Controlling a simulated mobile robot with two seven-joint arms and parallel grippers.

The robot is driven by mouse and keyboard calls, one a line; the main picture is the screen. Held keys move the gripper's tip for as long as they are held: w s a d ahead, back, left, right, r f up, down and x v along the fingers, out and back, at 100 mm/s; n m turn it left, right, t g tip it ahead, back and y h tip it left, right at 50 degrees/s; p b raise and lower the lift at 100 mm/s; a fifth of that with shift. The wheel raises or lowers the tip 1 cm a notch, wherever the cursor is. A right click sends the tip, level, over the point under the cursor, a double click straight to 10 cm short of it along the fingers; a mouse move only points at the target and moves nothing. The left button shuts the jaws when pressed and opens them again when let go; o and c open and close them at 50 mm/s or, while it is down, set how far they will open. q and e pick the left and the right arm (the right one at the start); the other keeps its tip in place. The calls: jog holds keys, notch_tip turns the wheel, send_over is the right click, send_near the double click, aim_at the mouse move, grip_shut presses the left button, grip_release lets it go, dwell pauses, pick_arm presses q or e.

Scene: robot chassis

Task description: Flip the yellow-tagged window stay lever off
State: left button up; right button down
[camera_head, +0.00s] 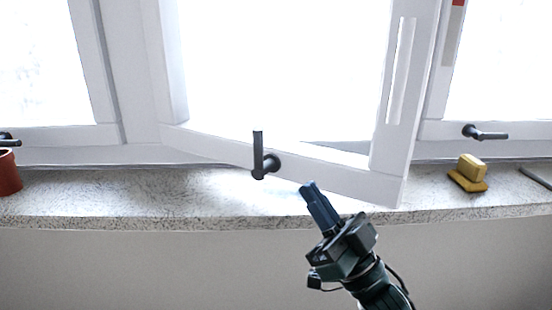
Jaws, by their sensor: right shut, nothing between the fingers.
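A dark lever (263,158) is mounted on the bottom rail of the middle window sash, with its arm pointing straight up. A second dark lever (485,133) on the right window lies level, pointing right. A third dark lever (8,140) at the left edge is partly cut off. I cannot make out a yellow tag on any of them. My right gripper (308,188) is shut and empty, in front of the sash's bottom rail, below and right of the middle lever and apart from it. My left gripper is not in view.
The middle sash (385,185) stands ajar over the speckled sill (130,203). A yellow block-like object (468,173) sits on the sill at right, near a dark bar (536,178). A reddish-brown pot (9,172) stands at far left. A red patch (458,3) shows top right.

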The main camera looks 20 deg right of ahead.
aim_at(262, 141)
jog(key=w+a+r, duration=0.1)
jog(key=w, duration=0.1)
jog(key=w+a+r, duration=0.1)
jog(key=w, duration=0.1)
jog(key=w+a+r, duration=0.1)
jog(key=w+a, duration=0.1)
jog(key=shift+w+r+p, duration=0.3)
jog(key=shift+r, duration=0.1)
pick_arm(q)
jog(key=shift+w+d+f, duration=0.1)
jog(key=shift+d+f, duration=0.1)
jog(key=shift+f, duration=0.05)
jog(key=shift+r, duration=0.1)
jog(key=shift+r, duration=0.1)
pick_arm(e)
jog(key=shift+w, duration=0.1)
